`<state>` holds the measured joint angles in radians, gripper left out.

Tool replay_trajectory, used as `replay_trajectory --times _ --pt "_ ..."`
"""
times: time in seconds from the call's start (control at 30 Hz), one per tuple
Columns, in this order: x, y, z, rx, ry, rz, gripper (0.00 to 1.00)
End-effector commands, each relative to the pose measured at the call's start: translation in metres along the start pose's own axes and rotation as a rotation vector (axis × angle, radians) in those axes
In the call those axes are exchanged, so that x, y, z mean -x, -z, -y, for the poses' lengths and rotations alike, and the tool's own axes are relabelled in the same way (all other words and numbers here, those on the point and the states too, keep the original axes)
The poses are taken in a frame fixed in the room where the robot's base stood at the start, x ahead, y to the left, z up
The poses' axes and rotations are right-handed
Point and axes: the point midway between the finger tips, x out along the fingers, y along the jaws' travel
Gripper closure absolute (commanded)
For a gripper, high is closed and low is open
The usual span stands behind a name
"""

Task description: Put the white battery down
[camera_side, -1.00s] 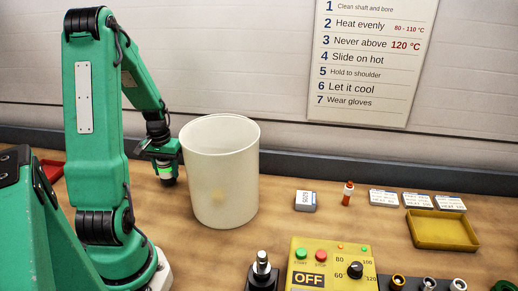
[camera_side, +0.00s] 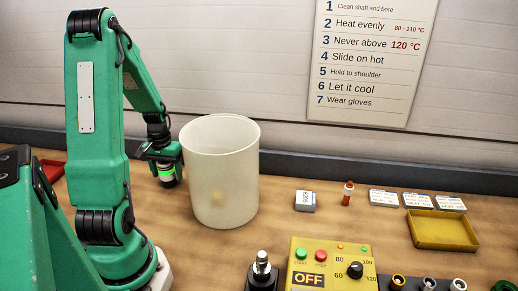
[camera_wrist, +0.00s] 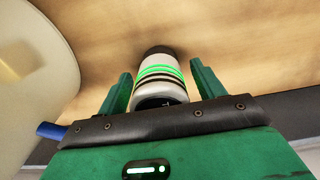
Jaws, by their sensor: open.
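The white battery (camera_wrist: 160,83) has bright green and dark bands and a black end. In the wrist view it is between the two green fingers of my gripper (camera_wrist: 161,70), with a gap on each side. My gripper is open around it. In the side view the battery (camera_side: 168,172) is upright below my gripper (camera_side: 166,158), its dark lower end at the wooden bench (camera_side: 270,210). I cannot tell for sure that it rests fully on the wood.
A tall white bin (camera_side: 222,180) stands close to the right of my gripper and fills the left of the wrist view (camera_wrist: 30,80). A yellow control panel (camera_side: 335,265) is in front.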

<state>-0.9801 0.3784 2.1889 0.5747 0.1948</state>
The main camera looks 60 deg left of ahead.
Motion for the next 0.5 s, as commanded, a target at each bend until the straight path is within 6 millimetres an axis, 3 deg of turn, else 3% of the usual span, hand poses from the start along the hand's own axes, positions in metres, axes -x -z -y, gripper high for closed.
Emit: replay_trajectory --times 0.27,0.5 --pt "0.012 0.001 0.000 0.000 0.001 -0.003 0.32" --pt "0.040 0.001 0.000 0.000 0.001 -0.006 0.32"
